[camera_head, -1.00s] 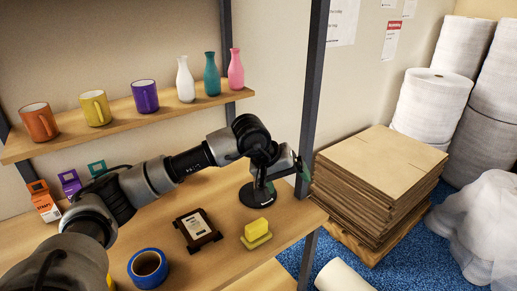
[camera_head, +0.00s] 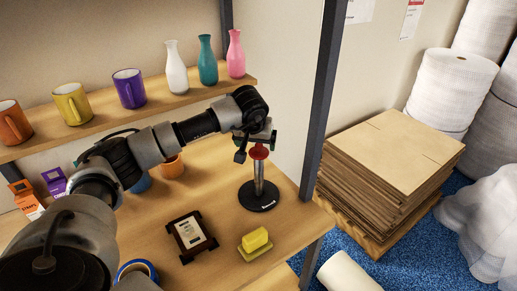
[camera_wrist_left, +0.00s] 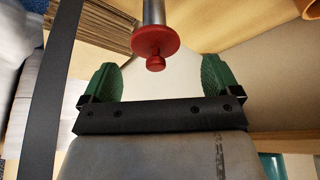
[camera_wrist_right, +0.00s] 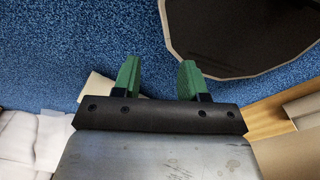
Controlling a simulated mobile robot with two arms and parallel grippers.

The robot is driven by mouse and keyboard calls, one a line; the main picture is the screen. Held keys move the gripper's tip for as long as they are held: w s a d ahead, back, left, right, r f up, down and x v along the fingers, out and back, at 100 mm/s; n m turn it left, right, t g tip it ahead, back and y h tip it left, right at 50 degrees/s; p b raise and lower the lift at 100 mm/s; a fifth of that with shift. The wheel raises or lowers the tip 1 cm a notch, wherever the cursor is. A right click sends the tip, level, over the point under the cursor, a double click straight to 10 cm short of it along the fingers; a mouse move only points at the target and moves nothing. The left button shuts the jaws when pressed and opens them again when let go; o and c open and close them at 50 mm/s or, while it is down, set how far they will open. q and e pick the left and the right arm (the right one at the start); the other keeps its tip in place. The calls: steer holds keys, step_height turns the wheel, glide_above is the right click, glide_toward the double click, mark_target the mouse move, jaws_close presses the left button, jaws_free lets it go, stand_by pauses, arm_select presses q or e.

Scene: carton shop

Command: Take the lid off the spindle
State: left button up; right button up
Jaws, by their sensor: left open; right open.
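The spindle is an upright metal post (camera_head: 259,178) on a round black base (camera_head: 258,197), standing on the lower wooden shelf. The red lid (camera_head: 258,152), a disc with a small knob, sits at the top of the post. My left gripper (camera_head: 257,138) is just above the lid. In the left wrist view, the lid (camera_wrist_left: 144,40) is ahead of the open fingers, its knob between the two green pads (camera_wrist_left: 158,70) with space on both sides. My right gripper (camera_wrist_right: 158,75) is open and empty, away from the shelf over blue carpet.
A framed plaque (camera_head: 191,234) and a yellow block (camera_head: 255,241) lie in front of the spindle. A dark rack post (camera_head: 322,100) stands to its right. Vases (camera_head: 208,62) and mugs (camera_head: 129,88) line the upper shelf. Stacked cardboard (camera_head: 385,165) is beyond the rack.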

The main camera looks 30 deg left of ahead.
mark_target(258, 146)
arm_select(q)
steer(key=p+x, duration=0.1)
steer(key=x, duration=0.1)
steer(key=shift+w+d+f, duration=0.2)
steer(key=shift+w+f, duration=0.05)
steer(key=shift+w, duration=0.05)
steer(key=shift+w+f, duration=0.1)
steer(key=shift+f, duration=0.45)
steer(key=shift+a, duration=0.1)
steer(key=shift+c, duration=1.9)
steer(key=c, duration=0.5)
steer(key=shift+c, duration=0.4)
arm_select(e)
steer(key=shift+w+a+r, duration=0.25)
steer(key=shift+w+r, duration=0.3)
steer(key=shift+w, duration=0.25)
steer(key=shift+w+a+r, duration=0.2)
steer(key=shift+w+r, duration=0.3)
steer(key=shift+w, duration=0.25)
